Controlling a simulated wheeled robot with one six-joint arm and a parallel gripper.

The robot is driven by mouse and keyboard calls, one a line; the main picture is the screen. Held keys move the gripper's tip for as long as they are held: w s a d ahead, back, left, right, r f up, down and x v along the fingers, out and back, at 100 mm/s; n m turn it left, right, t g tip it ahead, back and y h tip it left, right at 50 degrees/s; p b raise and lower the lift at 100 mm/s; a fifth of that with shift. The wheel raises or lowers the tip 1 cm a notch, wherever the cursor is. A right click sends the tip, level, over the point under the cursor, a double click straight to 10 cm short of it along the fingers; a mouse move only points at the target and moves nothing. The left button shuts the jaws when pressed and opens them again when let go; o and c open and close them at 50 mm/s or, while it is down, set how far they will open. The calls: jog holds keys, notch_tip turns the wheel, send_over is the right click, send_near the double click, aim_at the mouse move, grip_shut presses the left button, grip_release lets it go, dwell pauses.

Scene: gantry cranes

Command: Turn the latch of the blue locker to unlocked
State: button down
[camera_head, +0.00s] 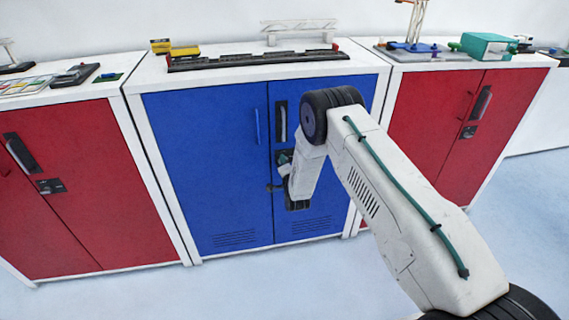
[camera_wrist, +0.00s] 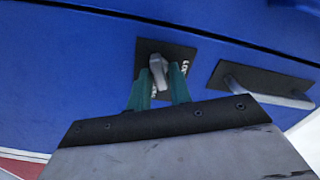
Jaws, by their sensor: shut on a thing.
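The blue locker (camera_head: 210,160) stands in the middle of the head view with both doors closed. Its latch (camera_wrist: 158,70) is a grey knob on a dark plate (camera_wrist: 181,55) with white lettering, only partly visible in the wrist view. My gripper (camera_wrist: 159,78) has its two teal fingers on either side of the knob and is shut on it. In the head view my gripper (camera_head: 283,162) is at the right door, below the handle, and mostly covers the latch. I cannot read the latch's setting.
A dark-backed door handle (camera_head: 281,120) sits above the latch, and it also shows beside the gripper in the wrist view (camera_wrist: 270,88). Red lockers stand to the left (camera_head: 80,200) and right (camera_head: 425,125). A model rail (camera_head: 250,59) lies on the blue locker's top. Floor in front is clear.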

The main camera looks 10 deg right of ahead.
jog(key=m, duration=0.4)
jog(key=shift+f+m, duration=0.1)
jog(key=shift+m, duration=0.2)
dwell(0.3)
jog(key=c, duration=1.5)
grip_release()
jog(key=s, duration=0.7)
jog(key=shift+s, duration=0.4)
